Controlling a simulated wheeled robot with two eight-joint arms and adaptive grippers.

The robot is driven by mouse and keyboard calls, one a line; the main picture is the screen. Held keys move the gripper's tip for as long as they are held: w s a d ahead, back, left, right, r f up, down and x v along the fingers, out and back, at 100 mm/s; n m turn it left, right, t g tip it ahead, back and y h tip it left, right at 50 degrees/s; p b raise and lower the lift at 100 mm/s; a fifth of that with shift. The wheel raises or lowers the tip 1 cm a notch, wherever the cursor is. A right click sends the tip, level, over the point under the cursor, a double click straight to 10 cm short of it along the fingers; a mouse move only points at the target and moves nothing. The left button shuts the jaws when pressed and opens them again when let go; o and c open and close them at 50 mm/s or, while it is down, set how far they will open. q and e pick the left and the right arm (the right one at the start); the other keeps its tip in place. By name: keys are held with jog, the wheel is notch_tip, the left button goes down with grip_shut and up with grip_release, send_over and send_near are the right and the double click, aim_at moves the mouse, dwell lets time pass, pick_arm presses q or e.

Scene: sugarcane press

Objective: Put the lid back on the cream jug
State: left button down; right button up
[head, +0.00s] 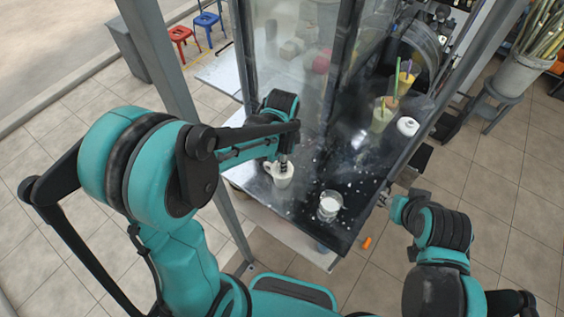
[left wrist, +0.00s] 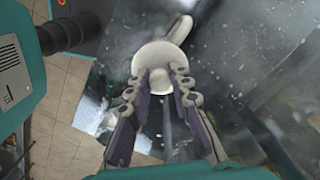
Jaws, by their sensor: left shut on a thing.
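The cream jug (head: 280,176), white with a side handle, stands on the dark metal counter near its left edge. Its handle also shows in the left wrist view (left wrist: 181,29). My left gripper (head: 283,160) is directly over the jug's mouth, pointing down. In the left wrist view the gripper (left wrist: 160,78) is shut on the pale round lid (left wrist: 153,54), which covers the jug's top from above. I cannot tell whether the lid touches the rim. My right gripper (head: 385,197) is by the counter's right edge, away from the jug; its fingers are too small to judge.
A glass with white contents (head: 329,206) stands on the counter right of the jug. Drinks with straws (head: 381,115) and a white round container (head: 407,126) stand farther back. A glass panel (head: 300,75) rises behind the jug. White specks dot the counter.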

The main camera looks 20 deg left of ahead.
dwell(0.3)
pick_arm(q)
jog(key=c, duration=0.8)
grip_release()
jog(key=shift+r, duration=0.1)
jog(key=shift+r+p, duration=2.55)
jog(key=shift+r, duration=0.8)
grip_shut()
